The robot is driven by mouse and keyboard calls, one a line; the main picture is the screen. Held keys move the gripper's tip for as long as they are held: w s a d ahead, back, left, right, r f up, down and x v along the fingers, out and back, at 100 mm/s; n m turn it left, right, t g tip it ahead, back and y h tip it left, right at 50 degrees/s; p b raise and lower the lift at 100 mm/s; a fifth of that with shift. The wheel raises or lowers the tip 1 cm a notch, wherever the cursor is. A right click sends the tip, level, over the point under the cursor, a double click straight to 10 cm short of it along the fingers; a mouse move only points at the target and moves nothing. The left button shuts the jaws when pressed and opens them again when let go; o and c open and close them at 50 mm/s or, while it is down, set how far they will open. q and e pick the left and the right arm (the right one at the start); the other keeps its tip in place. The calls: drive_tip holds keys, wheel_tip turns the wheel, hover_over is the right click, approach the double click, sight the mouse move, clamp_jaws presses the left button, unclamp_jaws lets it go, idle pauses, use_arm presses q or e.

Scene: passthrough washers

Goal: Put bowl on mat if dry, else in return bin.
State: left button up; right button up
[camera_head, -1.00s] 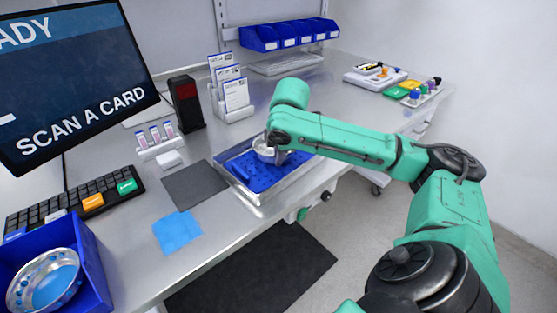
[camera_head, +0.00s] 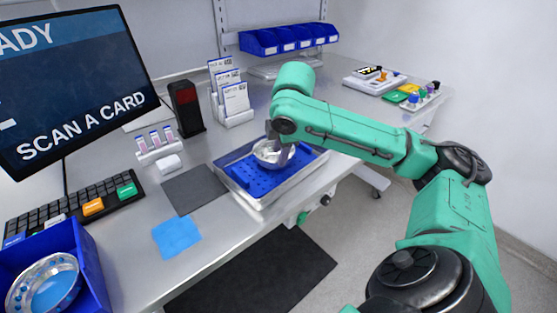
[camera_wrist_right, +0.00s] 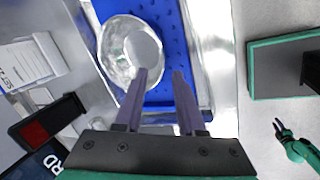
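A shiny, clear-silvery bowl (camera_head: 268,151) is at the blue perforated rack in the metal tray (camera_head: 262,203). It also shows in the right wrist view (camera_wrist_right: 113,48). My right gripper (camera_wrist_right: 159,74) is at its rim. Its fingers are apart, one overlapping the bowl's rim, the other beside it over the blue rack. I cannot tell whether they touch the bowl, or whether it is wet. A dark grey mat (camera_head: 194,189) lies left of the tray. A blue bin (camera_head: 95,275) holds another metal bowl (camera_head: 45,287). A small teal arm end (camera_wrist_right: 283,130), probably my left gripper, shows in the wrist view.
A blue cloth (camera_head: 176,236) lies in front of the grey mat. A keyboard (camera_head: 75,212), monitor (camera_head: 70,90), dark red-faced device (camera_head: 188,107) and card holder (camera_head: 232,98) stand to the left and behind.

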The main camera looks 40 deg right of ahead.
drive_tip(key=p+v, duration=0.1)
drive_tip(key=v, duration=0.6)
